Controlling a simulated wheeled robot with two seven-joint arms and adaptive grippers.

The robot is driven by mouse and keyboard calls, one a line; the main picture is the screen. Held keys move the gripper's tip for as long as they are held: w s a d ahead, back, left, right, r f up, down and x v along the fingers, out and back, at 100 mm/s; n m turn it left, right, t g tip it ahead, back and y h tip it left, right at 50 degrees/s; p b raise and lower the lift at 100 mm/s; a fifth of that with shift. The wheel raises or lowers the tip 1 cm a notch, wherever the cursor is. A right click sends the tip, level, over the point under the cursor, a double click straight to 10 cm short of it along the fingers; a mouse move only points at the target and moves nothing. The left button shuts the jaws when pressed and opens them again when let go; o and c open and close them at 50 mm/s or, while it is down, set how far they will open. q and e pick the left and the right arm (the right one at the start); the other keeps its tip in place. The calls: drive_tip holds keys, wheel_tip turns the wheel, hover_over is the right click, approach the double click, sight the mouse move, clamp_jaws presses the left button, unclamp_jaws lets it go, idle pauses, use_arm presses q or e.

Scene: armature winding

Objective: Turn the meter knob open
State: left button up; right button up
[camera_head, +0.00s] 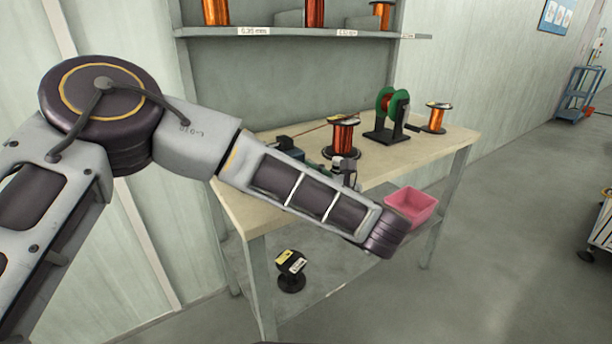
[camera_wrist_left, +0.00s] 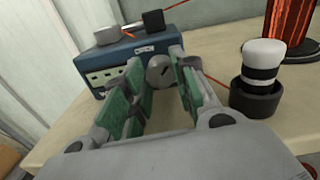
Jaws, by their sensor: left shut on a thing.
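The meter is a blue box (camera_wrist_left: 122,55) with a small white label and pale terminals on its front, on the bench in the left wrist view. A round grey knob (camera_wrist_left: 160,69) with a dark slot is on its front. My left gripper (camera_wrist_left: 161,82) points at the meter, its green-padded fingers on either side of the knob and shut on it. The fingertip contact is partly hidden. In the head view my left forearm crosses in front of the bench, and the meter (camera_head: 284,143) shows just above it, small and partly covered. My right gripper is not in view.
A white-and-black cylinder in a dark holder (camera_wrist_left: 257,97) stands close to the right of my fingers. A copper wire spool (camera_wrist_left: 290,25) is behind it. The bench (camera_head: 425,145) also bears a green-flanged spool stand (camera_head: 388,118).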

use_arm(q)
drive_tip(key=shift+n, duration=0.6)
drive_tip(key=o, duration=0.7)
drive_tip(key=shift+o, duration=0.2)
drive_tip(key=shift+s+d, duration=0.1)
drive_tip(key=v, duration=1.1)
drive_tip(key=shift+s+d, duration=0.2)
drive_tip(key=shift+s, duration=0.1)
drive_tip(key=shift+o, duration=0.2)
